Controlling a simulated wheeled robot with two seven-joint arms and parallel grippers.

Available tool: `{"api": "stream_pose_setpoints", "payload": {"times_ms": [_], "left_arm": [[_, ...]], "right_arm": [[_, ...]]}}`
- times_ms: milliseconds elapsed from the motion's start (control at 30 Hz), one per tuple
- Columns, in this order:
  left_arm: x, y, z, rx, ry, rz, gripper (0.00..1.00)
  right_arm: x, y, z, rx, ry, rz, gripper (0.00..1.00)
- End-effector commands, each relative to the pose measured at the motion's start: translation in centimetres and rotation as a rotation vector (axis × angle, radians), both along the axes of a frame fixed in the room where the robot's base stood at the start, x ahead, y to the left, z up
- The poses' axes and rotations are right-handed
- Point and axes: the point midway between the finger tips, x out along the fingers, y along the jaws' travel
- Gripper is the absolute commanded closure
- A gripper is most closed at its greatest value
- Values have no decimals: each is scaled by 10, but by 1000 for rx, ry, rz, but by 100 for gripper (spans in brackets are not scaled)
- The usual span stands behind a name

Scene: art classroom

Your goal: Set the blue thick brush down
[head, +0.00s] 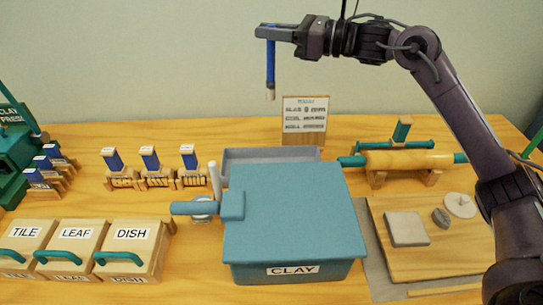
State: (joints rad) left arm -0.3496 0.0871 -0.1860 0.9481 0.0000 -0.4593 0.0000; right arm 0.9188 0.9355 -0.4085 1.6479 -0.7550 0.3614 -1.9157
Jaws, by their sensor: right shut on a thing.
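The blue thick brush (270,66) hangs upright in the head view, high above the back of the table, with its pale tip pointing down. My right gripper (268,34) is shut on the brush's top end. The brush touches nothing below it. My left gripper is not in view.
A teal clay bin (293,215) with a lid stands at front centre, a grey tray (270,154) behind it. A small notice board (304,114) stands at the back. Labelled boxes (76,235) and stamps (150,160) are left; a rolling pin (400,159) and board (455,242) are right.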

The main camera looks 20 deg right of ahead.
Motion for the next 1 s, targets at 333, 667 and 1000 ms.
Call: {"api": "stream_pose_setpoints", "payload": {"times_ms": [333,667,1000], "left_arm": [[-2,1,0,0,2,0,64],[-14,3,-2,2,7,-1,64],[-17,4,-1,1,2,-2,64]], "right_arm": [[0,1,-79,3,9,1,100],[0,0,-149,2,3,0,100],[0,0,-189,2,5,-1,100]]}}
